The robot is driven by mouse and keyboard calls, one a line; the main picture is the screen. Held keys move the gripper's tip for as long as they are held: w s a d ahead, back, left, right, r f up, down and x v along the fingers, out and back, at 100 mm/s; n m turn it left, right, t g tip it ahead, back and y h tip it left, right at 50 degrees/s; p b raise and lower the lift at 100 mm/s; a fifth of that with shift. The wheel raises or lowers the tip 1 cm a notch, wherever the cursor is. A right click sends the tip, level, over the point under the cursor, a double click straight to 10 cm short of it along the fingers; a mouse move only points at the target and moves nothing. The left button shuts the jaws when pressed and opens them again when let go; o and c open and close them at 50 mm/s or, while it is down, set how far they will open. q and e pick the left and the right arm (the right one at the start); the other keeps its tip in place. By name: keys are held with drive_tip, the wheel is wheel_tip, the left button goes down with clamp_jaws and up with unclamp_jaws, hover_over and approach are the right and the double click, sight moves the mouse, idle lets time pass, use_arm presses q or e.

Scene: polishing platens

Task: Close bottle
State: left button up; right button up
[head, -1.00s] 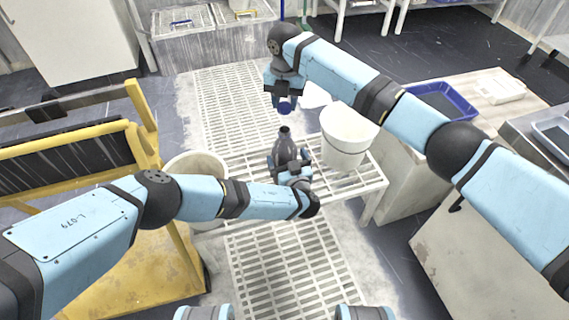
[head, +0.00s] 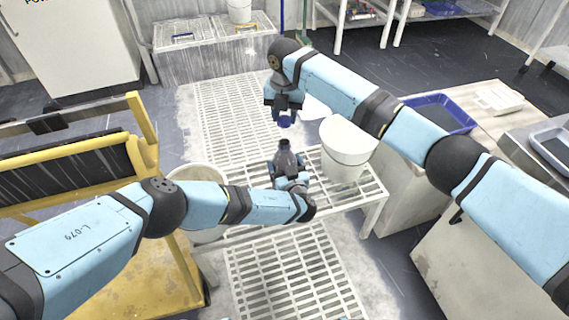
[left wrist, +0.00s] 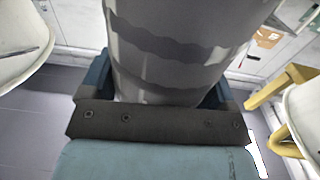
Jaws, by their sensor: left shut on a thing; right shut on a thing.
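The dark grey bottle (head: 286,155) is held by my left gripper (head: 289,168) above the white slatted table, with its open neck up. In the left wrist view the bottle's grey body (left wrist: 175,50) fills the space between the fingers of the left gripper (left wrist: 165,85). My right gripper (head: 285,108) is above the bottle, pointing down and shut on a small blue cap (head: 284,123). The cap is apart from the bottle, with a small gap above the neck. The bottle's lower part is hidden by the left gripper.
A white bucket (head: 346,150) stands on the slatted table (head: 352,193), close to the right of the bottle. Another pale bucket (head: 199,177) is behind my left arm. A yellow rack (head: 150,150) is at left. A blue tray (head: 440,112) lies on the right bench.

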sight(285, 140)
drive_tip(key=shift+f, duration=2.4)
drive_tip(key=shift+f, duration=0.1)
drive_tip(key=shift+f, duration=0.8)
drive_tip(key=shift+f, duration=0.55)
